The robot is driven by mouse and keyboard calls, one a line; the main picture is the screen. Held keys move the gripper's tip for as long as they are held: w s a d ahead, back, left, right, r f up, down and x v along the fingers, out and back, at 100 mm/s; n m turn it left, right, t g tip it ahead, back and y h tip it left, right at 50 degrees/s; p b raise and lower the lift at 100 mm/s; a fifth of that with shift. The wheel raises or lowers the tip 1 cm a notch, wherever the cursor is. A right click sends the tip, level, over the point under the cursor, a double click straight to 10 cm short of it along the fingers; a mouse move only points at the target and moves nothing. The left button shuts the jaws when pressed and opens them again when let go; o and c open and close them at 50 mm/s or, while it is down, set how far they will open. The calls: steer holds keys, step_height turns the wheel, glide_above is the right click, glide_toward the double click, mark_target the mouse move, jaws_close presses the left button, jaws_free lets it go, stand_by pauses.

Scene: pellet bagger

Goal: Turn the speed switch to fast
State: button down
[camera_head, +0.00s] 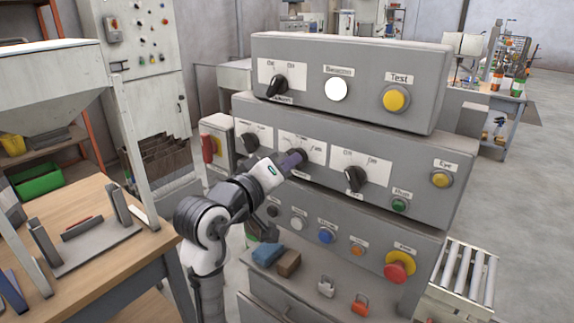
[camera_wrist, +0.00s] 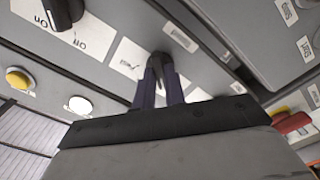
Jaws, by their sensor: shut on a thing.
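The speed switch (camera_head: 300,155) is a black rotary knob on a white label plate, in the middle of the console's second tier. Small lettering on the plate is only partly legible. My gripper (camera_head: 292,161) reaches it from the front left and covers much of it. In the wrist view my gripper (camera_wrist: 163,76) has its two dark purple fingers closed on either side of the black knob (camera_wrist: 163,62). Which mark the knob points to cannot be told, as the fingers hide most of it.
Another black switch (camera_head: 355,177) is right of my gripper, and one (camera_head: 249,141) is left. A green button (camera_head: 399,204) and a red emergency button (camera_head: 397,268) lie lower right. Blue and brown blocks (camera_head: 268,254) sit on the ledge below. A wooden table (camera_head: 100,285) stands left.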

steer(key=shift+m, duration=0.3)
steer(key=shift+m+b, duration=6.7)
steer(key=shift+m, duration=2.9)
steer(key=c, duration=1.5)
jaws_free()
steer(key=shift+o, duration=0.2)
